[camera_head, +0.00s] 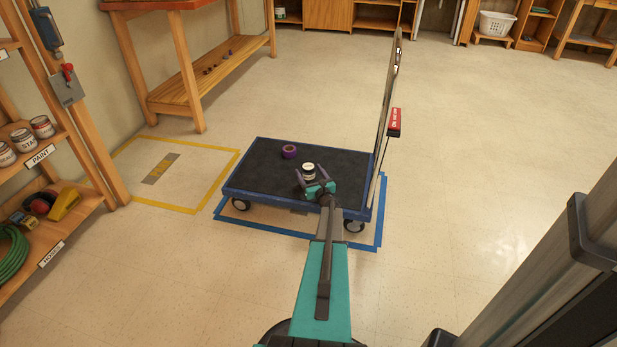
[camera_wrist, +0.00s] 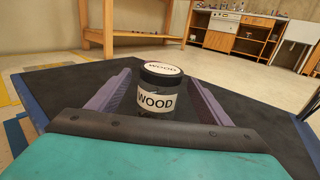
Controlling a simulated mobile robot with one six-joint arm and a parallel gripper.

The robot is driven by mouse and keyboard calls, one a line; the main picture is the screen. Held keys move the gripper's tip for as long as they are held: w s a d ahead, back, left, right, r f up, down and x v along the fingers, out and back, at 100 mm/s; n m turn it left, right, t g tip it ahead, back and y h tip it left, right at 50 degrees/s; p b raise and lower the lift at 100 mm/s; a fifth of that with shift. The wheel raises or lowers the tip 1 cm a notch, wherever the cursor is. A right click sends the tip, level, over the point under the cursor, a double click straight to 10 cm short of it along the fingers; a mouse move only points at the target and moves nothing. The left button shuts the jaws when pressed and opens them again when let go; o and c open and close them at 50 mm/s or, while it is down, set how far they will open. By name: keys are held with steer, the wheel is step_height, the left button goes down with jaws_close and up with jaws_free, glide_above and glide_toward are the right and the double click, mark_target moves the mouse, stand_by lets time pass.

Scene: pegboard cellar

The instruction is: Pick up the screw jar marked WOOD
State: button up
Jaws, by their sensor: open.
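The screw jar marked WOOD (camera_wrist: 157,100) stands upright on the dark deck of a platform cart (camera_wrist: 60,88). It has a black lid with a white WOOD label on top and another on its front. It also shows in the head view (camera_head: 308,170) on the cart deck (camera_head: 265,163). My gripper (camera_head: 311,176) is open at the jar. In the wrist view its two purple fingers (camera_wrist: 158,92) stand on either side of the jar, with a gap visible on both sides. The jar's lower part is partly hidden by the gripper body.
A purple tape roll (camera_head: 289,152) lies on the deck, left of the jar. The cart's upright handle frame (camera_head: 385,110) rises at its right edge. Paint shelves (camera_head: 45,160) stand at left, and a wooden workbench (camera_head: 205,85) stands behind. Open floor lies to the right.

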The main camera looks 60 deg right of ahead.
mark_target(305, 164)
steer(key=shift+w, duration=0.15)
steer(key=shift+b+x, duration=0.95)
steer(key=shift+x, duration=1.65)
steer(key=shift+r, duration=0.15)
steer(key=c, duration=1.4)
